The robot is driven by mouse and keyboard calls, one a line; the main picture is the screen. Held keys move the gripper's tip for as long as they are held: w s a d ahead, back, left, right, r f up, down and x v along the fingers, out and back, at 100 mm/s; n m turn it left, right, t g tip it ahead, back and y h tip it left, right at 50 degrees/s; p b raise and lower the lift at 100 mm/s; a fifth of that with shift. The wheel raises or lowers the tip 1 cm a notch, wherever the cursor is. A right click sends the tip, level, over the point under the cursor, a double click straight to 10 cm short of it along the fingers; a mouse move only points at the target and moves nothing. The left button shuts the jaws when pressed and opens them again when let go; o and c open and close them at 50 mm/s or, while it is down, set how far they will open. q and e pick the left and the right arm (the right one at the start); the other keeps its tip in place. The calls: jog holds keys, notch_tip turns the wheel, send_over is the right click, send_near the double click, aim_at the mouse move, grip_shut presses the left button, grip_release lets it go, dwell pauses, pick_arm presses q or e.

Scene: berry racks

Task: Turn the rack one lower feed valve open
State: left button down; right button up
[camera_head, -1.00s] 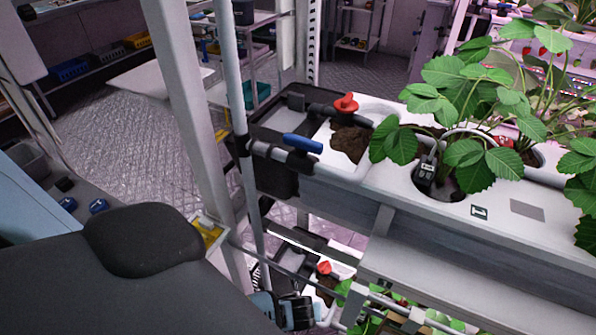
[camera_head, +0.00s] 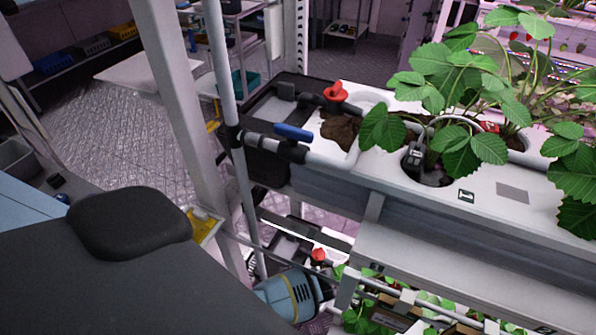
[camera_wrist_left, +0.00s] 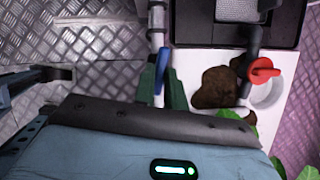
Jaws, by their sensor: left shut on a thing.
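The lower feed valve shows in the left wrist view as a blue lever handle (camera_wrist_left: 160,75) on a grey pipe. The lever lies roughly along the pipe's line. My left gripper (camera_wrist_left: 162,92) has its dark green fingers on both sides of the lever and is shut on it. In the head view my left wrist is low beside the lower tier; its fingertips and the blue lever are hidden there. My right gripper is not in view.
A red valve handle (camera_wrist_left: 262,70) on the lower tier stands right of the blue lever; it also shows in the head view (camera_head: 319,254). The upper tier above has its own blue valve handle (camera_head: 294,132), red handle (camera_head: 336,90) and strawberry plants. A white rack post (camera_head: 180,110) stands left.

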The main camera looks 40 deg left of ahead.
pick_arm(q)
jog(key=shift+f+n+g, duration=0.1)
jog(key=shift+n+g, duration=0.4)
jog(key=shift+n, duration=0.7)
jog(key=c, duration=1.4)
grip_release()
jog(key=shift+w, duration=0.1)
jog(key=shift+c, duration=0.2)
